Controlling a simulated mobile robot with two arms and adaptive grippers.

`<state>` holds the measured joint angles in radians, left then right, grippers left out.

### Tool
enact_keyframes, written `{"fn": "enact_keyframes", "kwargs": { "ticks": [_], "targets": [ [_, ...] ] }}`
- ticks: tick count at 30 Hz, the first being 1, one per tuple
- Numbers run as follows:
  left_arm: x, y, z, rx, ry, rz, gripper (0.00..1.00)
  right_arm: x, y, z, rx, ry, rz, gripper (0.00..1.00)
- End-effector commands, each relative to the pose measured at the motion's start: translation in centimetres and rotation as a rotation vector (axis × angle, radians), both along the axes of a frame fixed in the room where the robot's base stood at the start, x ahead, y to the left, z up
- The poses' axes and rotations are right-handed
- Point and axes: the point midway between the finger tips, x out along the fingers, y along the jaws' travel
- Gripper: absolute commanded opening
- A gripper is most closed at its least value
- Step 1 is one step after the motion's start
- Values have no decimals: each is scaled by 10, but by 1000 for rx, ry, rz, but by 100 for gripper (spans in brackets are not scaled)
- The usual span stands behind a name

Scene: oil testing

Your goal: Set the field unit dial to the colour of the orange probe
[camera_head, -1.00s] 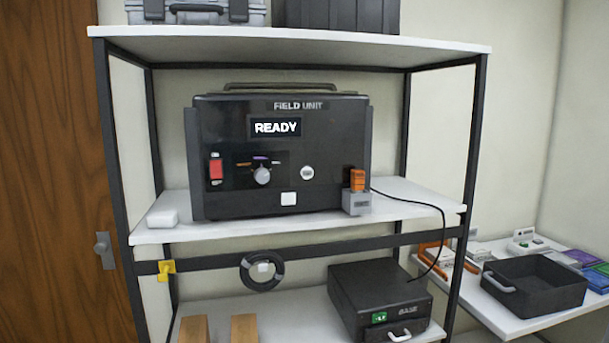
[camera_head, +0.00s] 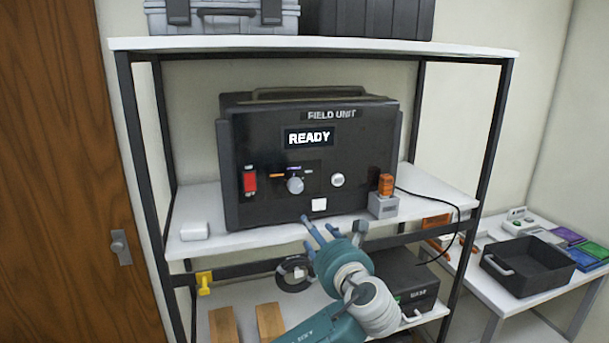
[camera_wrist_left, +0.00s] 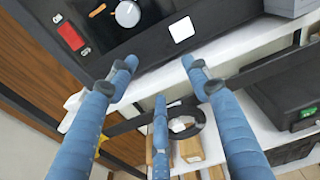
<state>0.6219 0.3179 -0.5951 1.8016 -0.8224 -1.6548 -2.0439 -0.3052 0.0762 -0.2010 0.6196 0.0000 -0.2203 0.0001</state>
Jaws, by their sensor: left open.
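The black field unit (camera_head: 260,205) stands on the middle shelf and its screen reads READY. Its light grey dial (camera_head: 295,185) is on the front panel, with small coloured marks around it, one of them orange (camera_head: 277,171). I cannot tell which mark the dial points to. The dial also shows at the top of the left wrist view (camera_wrist_left: 127,13). The orange probe (camera_head: 385,183) stands upright in a grey holder (camera_head: 383,207) at the unit's right. My left gripper (camera_head: 334,224) is open and empty, below and right of the dial, apart from it. My right gripper is out of view.
A red switch (camera_head: 250,182) is left of the dial, a round white button (camera_head: 338,180) right of it. The shelf edge (camera_head: 250,242) runs behind my left gripper. A black cable (camera_head: 440,200) hangs at the right. A white block (camera_head: 195,231) lies on the shelf's left.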

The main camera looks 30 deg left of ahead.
Motion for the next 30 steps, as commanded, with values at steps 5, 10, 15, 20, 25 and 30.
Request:
{"fn": "enact_keyframes", "kwargs": {
  "ticks": [5,10,15,20,25,30],
  "targets": [
    [-15,6,70,144,18,53,49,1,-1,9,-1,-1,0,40],
    [-10,17,77,165,27,65,49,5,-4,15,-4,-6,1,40],
    [9,42,79,165,28,66,49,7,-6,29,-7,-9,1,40],
    [28,66,78,164,29,65,49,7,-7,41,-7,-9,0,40],
    [42,84,76,161,27,62,49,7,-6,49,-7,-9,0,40],
    [49,92,74,160,25,60,49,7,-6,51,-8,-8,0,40]
  ]
}}
